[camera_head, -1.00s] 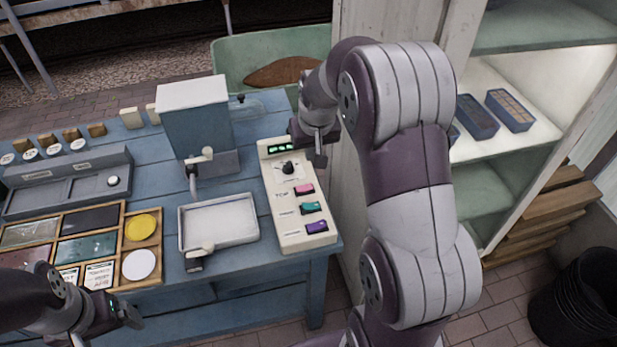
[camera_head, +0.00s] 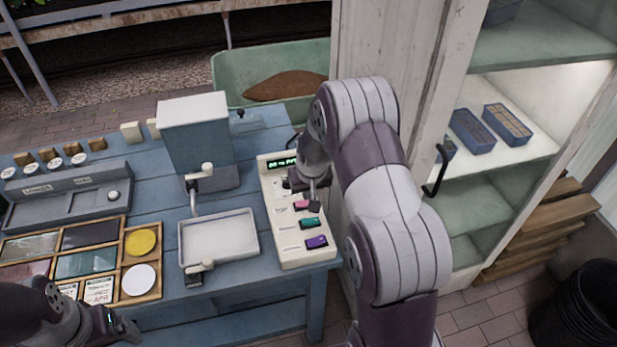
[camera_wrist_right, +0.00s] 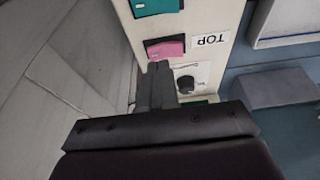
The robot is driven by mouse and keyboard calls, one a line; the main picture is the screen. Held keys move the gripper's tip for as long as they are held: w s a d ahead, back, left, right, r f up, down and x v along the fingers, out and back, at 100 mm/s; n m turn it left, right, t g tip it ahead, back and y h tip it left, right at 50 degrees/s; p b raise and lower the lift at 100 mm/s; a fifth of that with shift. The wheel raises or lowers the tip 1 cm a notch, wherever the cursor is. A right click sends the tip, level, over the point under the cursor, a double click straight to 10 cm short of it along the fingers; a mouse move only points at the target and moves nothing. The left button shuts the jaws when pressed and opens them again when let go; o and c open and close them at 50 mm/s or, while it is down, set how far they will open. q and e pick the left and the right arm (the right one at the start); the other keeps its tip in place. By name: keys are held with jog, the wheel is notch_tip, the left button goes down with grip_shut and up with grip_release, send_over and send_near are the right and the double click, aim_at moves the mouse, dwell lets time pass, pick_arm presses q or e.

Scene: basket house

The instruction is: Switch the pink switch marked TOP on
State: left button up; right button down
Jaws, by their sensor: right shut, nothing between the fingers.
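The cream switch panel (camera_head: 290,250) stands on the right end of the blue table. Its pink switch (camera_head: 301,205) sits above the teal switch (camera_head: 309,223) and the purple switch (camera_head: 316,242). In the right wrist view the pink switch (camera_wrist_right: 165,48) is beside the TOP label (camera_wrist_right: 210,41). My right gripper (camera_head: 314,208) is shut and empty over the panel; its fingertips (camera_wrist_right: 158,66) show at the edge of the pink switch. I cannot tell whether they touch it. My left gripper (camera_head: 128,330) is at the lower left, away from the panel; its jaws are unclear.
A black knob (camera_wrist_right: 185,84) is close to my right fingers. A white tray (camera_head: 218,238) stands left of the panel, with a blue box machine (camera_head: 194,135) behind it. A white cabinet (camera_head: 385,60) rises close on the right.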

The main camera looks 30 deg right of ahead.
jog(key=shift+f, duration=0.95)
pick_arm(q)
jog(key=shift+r, duration=0.15)
